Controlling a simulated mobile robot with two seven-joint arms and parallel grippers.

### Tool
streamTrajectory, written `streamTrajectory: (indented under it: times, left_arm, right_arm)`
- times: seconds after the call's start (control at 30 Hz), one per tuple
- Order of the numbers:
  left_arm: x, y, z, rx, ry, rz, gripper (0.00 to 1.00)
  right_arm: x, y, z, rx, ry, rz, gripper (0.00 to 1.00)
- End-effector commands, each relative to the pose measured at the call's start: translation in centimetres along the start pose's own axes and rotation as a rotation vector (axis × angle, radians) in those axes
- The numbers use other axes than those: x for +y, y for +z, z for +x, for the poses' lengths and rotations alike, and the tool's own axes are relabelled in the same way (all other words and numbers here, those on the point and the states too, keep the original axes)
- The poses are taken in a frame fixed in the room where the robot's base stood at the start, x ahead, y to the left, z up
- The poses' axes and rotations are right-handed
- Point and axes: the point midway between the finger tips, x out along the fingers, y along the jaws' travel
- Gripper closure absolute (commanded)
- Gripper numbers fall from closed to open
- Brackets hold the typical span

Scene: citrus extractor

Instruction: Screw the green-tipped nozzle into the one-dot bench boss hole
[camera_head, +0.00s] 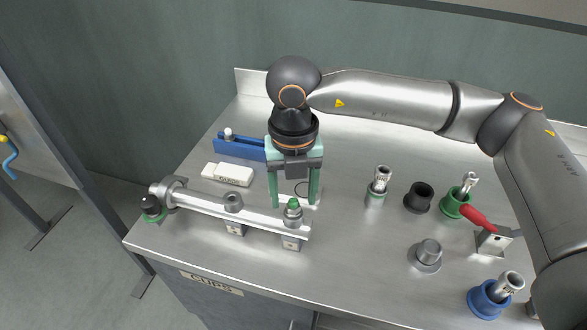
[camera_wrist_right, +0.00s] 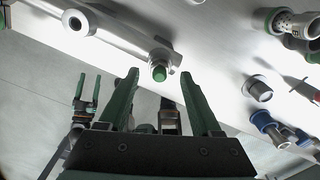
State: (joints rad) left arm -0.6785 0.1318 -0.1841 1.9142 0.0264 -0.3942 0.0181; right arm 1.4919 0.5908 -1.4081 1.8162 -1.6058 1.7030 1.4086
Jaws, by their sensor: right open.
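The green-tipped nozzle (camera_head: 293,211) stands upright at the right end of the metal bar (camera_head: 262,218), at the boss there; how deep it sits I cannot tell. Its green tip (camera_wrist_right: 159,74) shows in the right wrist view. My right gripper (camera_head: 295,204) points down, open, one finger either side of the nozzle; its fingertips (camera_wrist_right: 160,73) stand apart from the tip. A second boss (camera_head: 233,201), ring-shaped, is farther left on the bar. The dot marks are too small to read. A distant shape with green prongs (camera_wrist_right: 87,92) may be my left gripper; its jaw state is unclear.
A black knob on a green base (camera_head: 151,207) is at the bar's left end. White blocks (camera_head: 227,174) and a blue holder (camera_head: 239,149) are behind. Right are a green-banded nozzle (camera_head: 378,185), a black cup (camera_head: 419,197), a red-handled clamp (camera_head: 480,220) and a blue cup (camera_head: 487,301).

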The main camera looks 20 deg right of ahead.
Motion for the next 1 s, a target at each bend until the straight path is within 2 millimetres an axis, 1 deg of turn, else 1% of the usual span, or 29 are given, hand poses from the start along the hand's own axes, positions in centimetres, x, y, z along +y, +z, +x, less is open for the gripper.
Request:
streamTrajectory:
  times: [0.1,0.2,0.53,1.0]
  left_arm:
    - [0.0,-0.1,-0.1,-0.001,0.0,0.0,0.33]
    - [0.0,-0.1,-0.2,-0.001,0.0,0.0,0.33]
    - [0.0,-0.1,-0.1,-0.001,0.0,0.0,0.33]
    - [0.0,-0.1,-0.2,-0.001,0.0,0.0,0.33]
  right_arm:
    - [0.0,0.0,1.2,0.001,0.0,0.0,0.35]
    - [0.0,0.0,1.8,0.001,0.001,0.0,0.35]
    - [0.0,0.0,2.0,0.0,0.002,0.0,0.36]
    - [0.0,0.0,2.0,0.0,0.002,0.0,0.89]
